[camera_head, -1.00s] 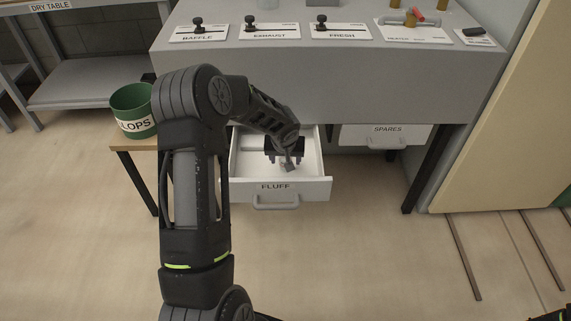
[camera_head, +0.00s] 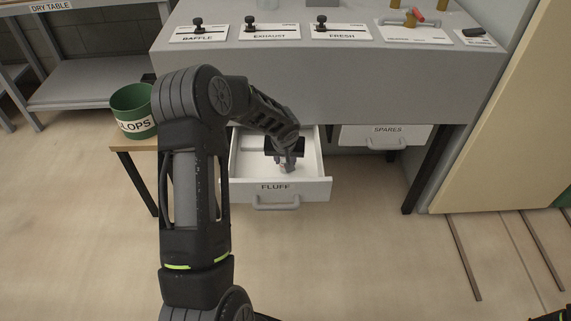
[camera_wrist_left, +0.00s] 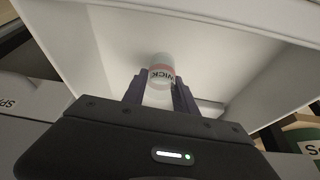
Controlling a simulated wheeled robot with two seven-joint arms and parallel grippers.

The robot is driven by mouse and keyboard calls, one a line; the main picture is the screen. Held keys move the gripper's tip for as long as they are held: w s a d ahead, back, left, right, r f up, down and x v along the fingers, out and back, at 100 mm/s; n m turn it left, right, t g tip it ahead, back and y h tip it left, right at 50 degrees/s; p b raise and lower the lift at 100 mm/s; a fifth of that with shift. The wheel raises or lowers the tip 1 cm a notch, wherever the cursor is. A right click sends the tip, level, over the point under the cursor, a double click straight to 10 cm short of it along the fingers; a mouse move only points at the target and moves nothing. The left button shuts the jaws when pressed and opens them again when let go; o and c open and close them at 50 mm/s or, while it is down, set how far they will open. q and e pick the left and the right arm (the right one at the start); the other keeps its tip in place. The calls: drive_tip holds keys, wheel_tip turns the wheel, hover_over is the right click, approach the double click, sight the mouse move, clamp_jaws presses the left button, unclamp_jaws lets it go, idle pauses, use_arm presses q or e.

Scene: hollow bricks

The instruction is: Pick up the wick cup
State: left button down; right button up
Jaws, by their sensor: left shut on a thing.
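The wick cup (camera_wrist_left: 160,78) is a small pale cup with a reddish band and the letters "WICK", seen in the left wrist view. It is inside the open drawer labelled FLUFF (camera_head: 275,188). My left gripper (camera_wrist_left: 160,92) has its two dark fingers on either side of the cup and is shut on it. In the head view my left gripper (camera_head: 287,165) reaches down into the drawer; the cup is mostly hidden there by the gripper.
The drawer's walls stand close around my left gripper. A SPARES drawer (camera_head: 387,136) is to the right. A grey bench (camera_head: 330,75) with sliders and labelled plates overhangs behind. A green SLOPS pot (camera_head: 134,105) stands on a small wooden table at left.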

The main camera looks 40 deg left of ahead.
use_arm(q)
wheel_tip(320, 180, up, 10)
drive_tip(key=p, duration=0.1)
drive_tip(key=shift+p, duration=0.35)
idle(0.7)
